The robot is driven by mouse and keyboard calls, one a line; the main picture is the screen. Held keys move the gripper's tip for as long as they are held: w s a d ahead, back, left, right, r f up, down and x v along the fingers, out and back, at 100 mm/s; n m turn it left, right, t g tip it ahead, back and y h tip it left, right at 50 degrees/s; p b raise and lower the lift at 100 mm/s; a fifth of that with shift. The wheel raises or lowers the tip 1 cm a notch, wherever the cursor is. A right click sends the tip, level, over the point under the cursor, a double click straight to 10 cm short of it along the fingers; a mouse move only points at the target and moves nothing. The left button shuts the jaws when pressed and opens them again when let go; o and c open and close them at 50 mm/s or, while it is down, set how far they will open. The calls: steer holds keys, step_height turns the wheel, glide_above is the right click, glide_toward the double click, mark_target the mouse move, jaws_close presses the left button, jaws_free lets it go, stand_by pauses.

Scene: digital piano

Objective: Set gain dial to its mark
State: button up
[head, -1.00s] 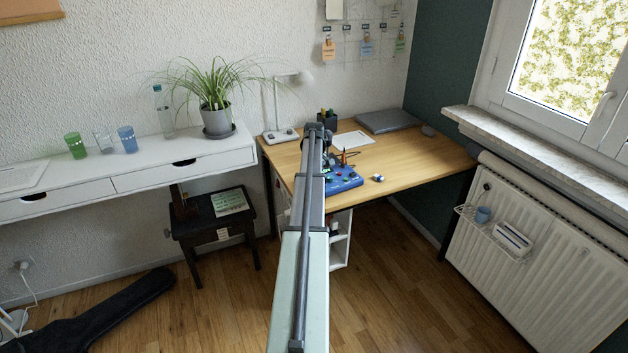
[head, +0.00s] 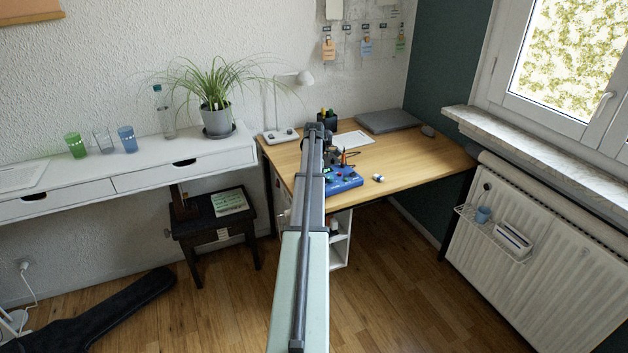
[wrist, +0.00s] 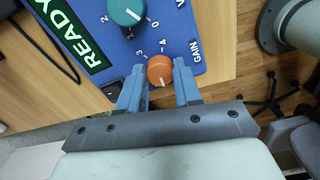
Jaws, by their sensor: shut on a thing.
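The gain dial (wrist: 160,70) is an orange knob with a white pointer line, beside the GAIN label on a blue panel (wrist: 165,38). In the head view the blue panel (head: 345,181) sits at the desk's front edge, partly behind my arm; the gripper itself is hidden there.
A teal knob (wrist: 126,12) sits near the orange one, by a green READY display (wrist: 75,30). The desk's right side is mostly clear.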

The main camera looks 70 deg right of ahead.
steer(key=n, duration=0.7)
stand_by(0.6)
steer(key=o, duration=1)
steer(key=shift+o, duration=0.2)
steer(key=shift+r, duration=0.1)
step_height(320, 180, up, 14)
steer(key=shift+f, duration=0.25)
